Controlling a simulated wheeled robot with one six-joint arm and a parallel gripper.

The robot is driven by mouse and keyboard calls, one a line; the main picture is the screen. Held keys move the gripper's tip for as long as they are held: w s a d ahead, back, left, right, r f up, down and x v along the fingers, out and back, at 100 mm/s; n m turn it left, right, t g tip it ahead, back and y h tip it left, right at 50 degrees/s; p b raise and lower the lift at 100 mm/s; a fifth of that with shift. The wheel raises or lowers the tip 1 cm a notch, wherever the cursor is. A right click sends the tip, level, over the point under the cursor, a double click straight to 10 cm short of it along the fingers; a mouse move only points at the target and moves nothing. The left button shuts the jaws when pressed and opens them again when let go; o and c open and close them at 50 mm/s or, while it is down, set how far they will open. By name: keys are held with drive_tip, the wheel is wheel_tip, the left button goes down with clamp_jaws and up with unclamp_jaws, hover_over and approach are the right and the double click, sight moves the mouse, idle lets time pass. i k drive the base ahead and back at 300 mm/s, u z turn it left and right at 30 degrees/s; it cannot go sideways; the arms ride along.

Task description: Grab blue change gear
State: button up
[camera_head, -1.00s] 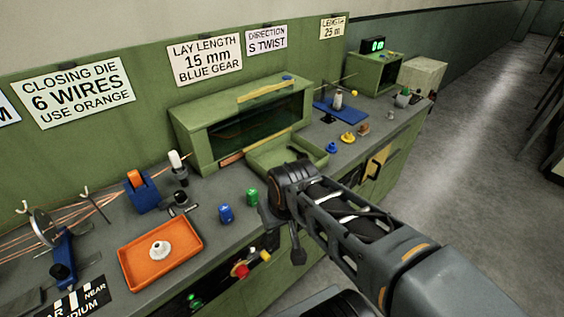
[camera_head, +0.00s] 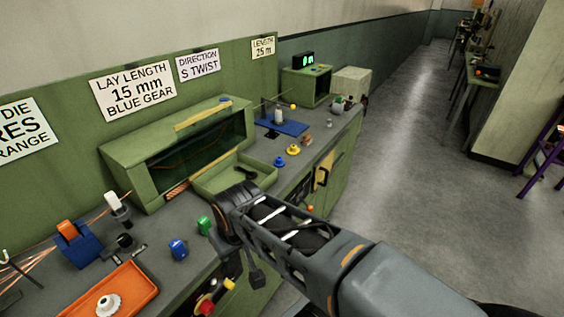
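A small blue gear-like piece (camera_head: 279,162) sits on the grey bench top, just right of the green tray. A yellow piece (camera_head: 293,149) of similar shape sits right behind it. My arm reaches in from the lower right, and its end bends down at the bench's front edge, to the left of and nearer than the blue piece. A dark part at that end, seemingly my gripper (camera_head: 257,278), hangs in front of the bench, apart from the blue piece. Its fingers cannot be made out, and I see nothing held.
A green tray (camera_head: 205,187) and a green-framed cabinet (camera_head: 150,178) stand left of the blue piece. A blue plate (camera_head: 290,128) with an upright post lies behind it. The aisle floor (camera_head: 420,170) at right is clear.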

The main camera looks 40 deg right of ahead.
sight(278, 162)
drive_tip(key=z, duration=0.05)
drive_tip(key=k, duration=0.5)
drive_tip(key=z, duration=1.9)
drive_tip(key=i, duration=1.5)
drive_tip(key=u, duration=2.25)
